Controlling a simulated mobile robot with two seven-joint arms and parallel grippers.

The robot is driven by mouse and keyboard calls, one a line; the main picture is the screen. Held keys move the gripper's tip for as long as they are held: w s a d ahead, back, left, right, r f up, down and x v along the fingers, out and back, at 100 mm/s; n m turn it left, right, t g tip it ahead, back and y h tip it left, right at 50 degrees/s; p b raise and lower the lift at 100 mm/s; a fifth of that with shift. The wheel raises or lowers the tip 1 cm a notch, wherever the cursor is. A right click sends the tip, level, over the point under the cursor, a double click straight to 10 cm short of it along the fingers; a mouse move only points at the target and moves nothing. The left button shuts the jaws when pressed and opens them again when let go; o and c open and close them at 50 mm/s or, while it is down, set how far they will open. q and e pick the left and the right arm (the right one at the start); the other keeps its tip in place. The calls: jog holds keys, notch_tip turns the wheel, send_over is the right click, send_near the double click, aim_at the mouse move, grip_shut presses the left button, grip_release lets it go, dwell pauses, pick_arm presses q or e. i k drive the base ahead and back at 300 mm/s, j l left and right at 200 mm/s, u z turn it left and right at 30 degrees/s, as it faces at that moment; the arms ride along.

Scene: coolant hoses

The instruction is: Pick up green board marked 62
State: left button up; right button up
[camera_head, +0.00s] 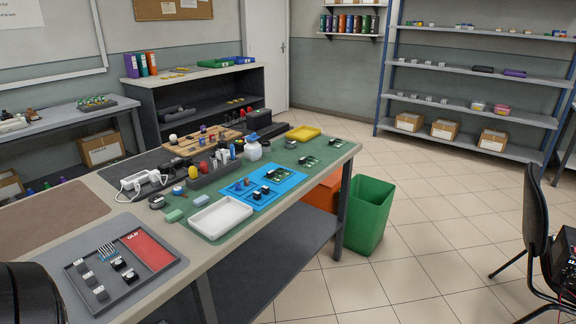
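Small green boards with dark parts lie on the workbench: one on the blue mat (279,174), one past the mat on the green mat (310,161), and one near the bench's far right corner (335,143). Their markings are too small to read, so I cannot tell which is marked 62. Neither gripper is in view.
The workbench (180,258) also holds a white tray (220,217), a grey tray with a red panel (147,248), bottles and a yellow tray (303,133). A green bin (368,215) stands at its right end. A black chair (538,220) stands right; floor between is clear.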

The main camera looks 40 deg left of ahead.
aim_at(278, 175)
jog(key=i, duration=1.4)
jog(key=i+j+z, duration=0.1)
jog(key=i+z, duration=0.15)
jog(key=i, duration=0.2)
jog(key=i+j+z, duration=0.3)
jog(key=i, duration=0.2)
jog(key=l+z, duration=0.1)
jog(key=z, duration=5.95)
